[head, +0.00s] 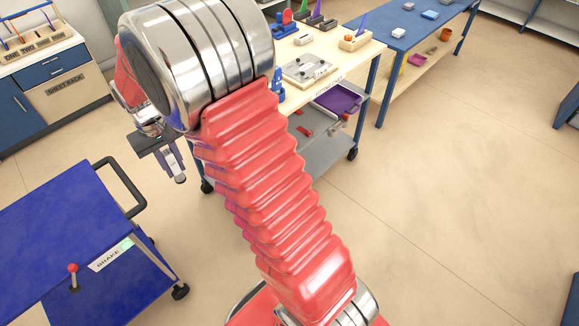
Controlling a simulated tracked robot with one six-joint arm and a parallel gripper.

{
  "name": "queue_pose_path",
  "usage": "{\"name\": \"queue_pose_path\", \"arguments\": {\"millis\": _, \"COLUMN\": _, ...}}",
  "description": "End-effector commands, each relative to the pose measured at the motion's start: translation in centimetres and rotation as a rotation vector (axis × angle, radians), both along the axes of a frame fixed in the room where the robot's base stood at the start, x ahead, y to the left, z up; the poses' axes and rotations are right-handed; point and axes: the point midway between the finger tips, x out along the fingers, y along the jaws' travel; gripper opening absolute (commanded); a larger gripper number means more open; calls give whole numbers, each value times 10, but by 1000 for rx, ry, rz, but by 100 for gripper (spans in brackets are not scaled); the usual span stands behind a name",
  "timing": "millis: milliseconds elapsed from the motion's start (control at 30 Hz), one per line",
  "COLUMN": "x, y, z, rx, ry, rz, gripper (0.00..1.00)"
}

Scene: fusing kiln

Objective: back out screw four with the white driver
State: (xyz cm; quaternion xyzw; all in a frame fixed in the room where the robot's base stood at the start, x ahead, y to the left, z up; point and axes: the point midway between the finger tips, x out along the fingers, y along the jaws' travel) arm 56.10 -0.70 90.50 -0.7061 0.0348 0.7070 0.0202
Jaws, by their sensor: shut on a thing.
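My gripper (176,170) hangs below the chrome wrist at the left of the head view, over the floor between the blue trolley and the wooden cart. Its fingers are small and partly hidden here. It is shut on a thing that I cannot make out. A pale metal plate (308,68) with small dark fittings lies on the cart's top. It may carry the screws, but they are too small to number. I cannot pick out a white driver. My red bellows arm and wrist hide part of the cart's left side.
The wooden-topped cart (372,53) carries small tools and a wooden block (355,41). A purple bin (338,100) is below. A blue trolley (60,235) stands at front left, a blue table (425,22) behind. The floor at right is clear.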

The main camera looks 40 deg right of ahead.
Motion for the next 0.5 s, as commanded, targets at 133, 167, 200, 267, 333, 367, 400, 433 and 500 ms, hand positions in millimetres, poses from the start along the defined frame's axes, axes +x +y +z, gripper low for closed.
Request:
{"name": "queue_pose_path", "arguments": {"millis": 133, "x": -15, "y": -5, "z": -16, "rx": -35, "ry": 7, "rz": -116, "gripper": 0}}
{"name": "queue_pose_path", "arguments": {"millis": 167, "x": -17, "y": -6, "z": -19, "rx": -42, "ry": 9, "rz": -146, "gripper": 0}}
{"name": "queue_pose_path", "arguments": {"millis": 200, "x": -21, "y": -7, "z": -24, "rx": -53, "ry": 11, "rz": -185, "gripper": 0}}
{"name": "queue_pose_path", "arguments": {"millis": 267, "x": -27, "y": -9, "z": -30, "rx": -71, "ry": 16, "rz": -246, "gripper": 0}}
{"name": "queue_pose_path", "arguments": {"millis": 333, "x": -34, "y": -11, "z": -37, "rx": -93, "ry": 25, "rz": -317, "gripper": 0}}
{"name": "queue_pose_path", "arguments": {"millis": 367, "x": -36, "y": -12, "z": -40, "rx": -100, "ry": 29, "rz": -348, "gripper": 0}}
{"name": "queue_pose_path", "arguments": {"millis": 400, "x": -40, "y": -13, "z": -43, "rx": -113, "ry": 33, "rz": -390, "gripper": 0}}
{"name": "queue_pose_path", "arguments": {"millis": 433, "x": -42, "y": -13, "z": -46, "rx": -123, "ry": 38, "rz": -422, "gripper": 0}}
{"name": "queue_pose_path", "arguments": {"millis": 500, "x": -48, "y": -15, "z": -52, "rx": -144, "ry": 50, "rz": -498, "gripper": 0}}
